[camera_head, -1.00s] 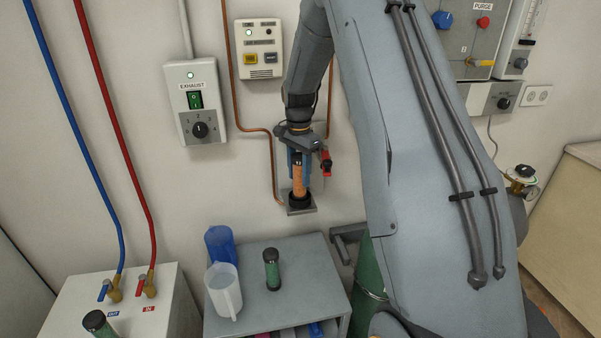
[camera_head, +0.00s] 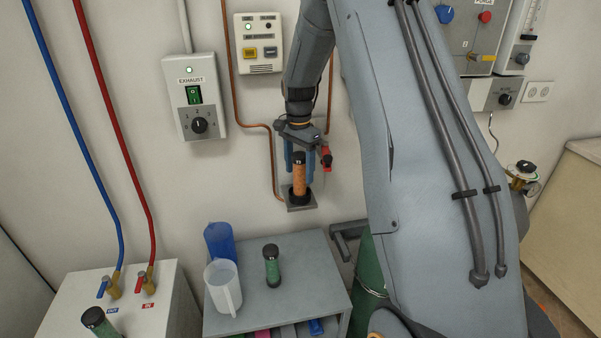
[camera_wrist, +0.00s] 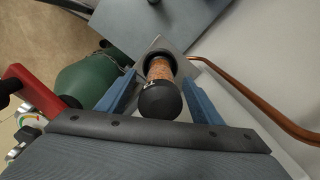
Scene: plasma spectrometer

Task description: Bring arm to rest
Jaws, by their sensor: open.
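My gripper (camera_head: 300,160) is open in front of the back wall, its blue fingers apart. An orange cylinder with black ends (camera_head: 299,178) stands upright in a small wall holder (camera_head: 301,205), in front of and below the fingers. In the wrist view the cylinder's black cap (camera_wrist: 160,100) shows between the two blue fingers (camera_wrist: 163,95), with visible room on both sides. The lower end of the cylinder is inside the holder's dark ring. My arm reaches up from the gripper and hides part of the wall.
A grey cabinet (camera_head: 305,285) below bears a blue jug (camera_head: 219,242), a clear jug (camera_head: 223,288) and a green cylinder (camera_head: 272,266). A red-handled valve (camera_head: 327,158) and copper pipe (camera_head: 272,160) are close to the gripper. A green gas bottle (camera_head: 369,265) stands beside the cabinet.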

